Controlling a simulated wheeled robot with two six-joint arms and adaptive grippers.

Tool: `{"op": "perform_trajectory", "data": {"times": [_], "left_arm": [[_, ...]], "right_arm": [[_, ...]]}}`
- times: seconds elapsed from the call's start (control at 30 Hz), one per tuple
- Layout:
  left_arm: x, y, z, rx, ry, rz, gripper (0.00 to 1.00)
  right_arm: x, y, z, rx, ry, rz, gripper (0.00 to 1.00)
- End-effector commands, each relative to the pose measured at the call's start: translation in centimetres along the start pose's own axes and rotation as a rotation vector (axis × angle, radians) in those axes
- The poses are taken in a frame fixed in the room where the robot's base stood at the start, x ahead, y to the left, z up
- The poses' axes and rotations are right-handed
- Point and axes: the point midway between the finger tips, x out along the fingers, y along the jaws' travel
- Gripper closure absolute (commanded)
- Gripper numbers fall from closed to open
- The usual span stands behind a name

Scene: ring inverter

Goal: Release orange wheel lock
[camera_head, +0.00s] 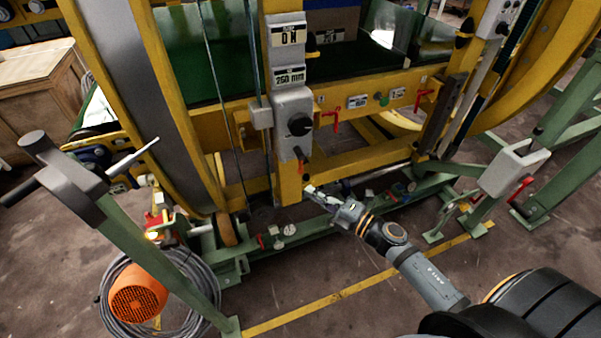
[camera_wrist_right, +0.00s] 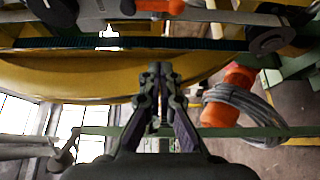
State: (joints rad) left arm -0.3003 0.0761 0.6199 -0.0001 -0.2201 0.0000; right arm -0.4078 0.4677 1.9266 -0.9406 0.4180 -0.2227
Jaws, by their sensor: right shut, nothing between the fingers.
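My right gripper (camera_head: 311,191) reaches in from the lower right in the head view, close to the yellow post under the grey switch box (camera_head: 293,115). Its fingers are shut and empty, and they also show in the right wrist view (camera_wrist_right: 158,75). A small orange-red handle (camera_head: 300,165) hangs under the switch box, just above the fingertips and apart from them. An orange-red lever (camera_wrist_right: 158,6) is cut off at the top of the wrist view. An orange-brown roller (camera_head: 227,230) supports the big ring. I cannot tell which part is the wheel lock. My left gripper is not in view.
Red levers (camera_head: 332,117) sit on the yellow beam. The green base rail (camera_head: 290,237) with gauges lies below the gripper. An orange motor (camera_head: 138,300) and coiled grey cable (camera_head: 195,280) are at the lower left.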

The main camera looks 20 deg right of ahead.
Motion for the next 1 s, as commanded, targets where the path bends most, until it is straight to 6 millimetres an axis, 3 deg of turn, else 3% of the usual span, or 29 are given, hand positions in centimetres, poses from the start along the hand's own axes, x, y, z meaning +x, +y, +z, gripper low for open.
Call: {"op": "perform_trajectory", "data": {"times": [0.2, 0.43, 0.5, 0.7, 1.0], "left_arm": [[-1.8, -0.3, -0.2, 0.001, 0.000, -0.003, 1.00], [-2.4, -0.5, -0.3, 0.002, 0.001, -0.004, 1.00], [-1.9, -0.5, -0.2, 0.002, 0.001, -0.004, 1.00], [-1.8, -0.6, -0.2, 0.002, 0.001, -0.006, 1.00], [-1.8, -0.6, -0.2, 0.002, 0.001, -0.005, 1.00]], "right_arm": [[4.5, 0.6, 0.0, 0.007, -0.003, 0.004, 1.00], [9.3, 0.3, -0.1, 0.007, 0.000, 0.002, 1.00], [8.4, -0.2, 1.4, -0.001, 0.001, -0.006, 1.00], [7.7, -0.1, 3.4, 0.002, -0.001, -0.004, 1.00], [7.5, -0.1, 3.8, 0.003, -0.002, -0.003, 1.00]]}}
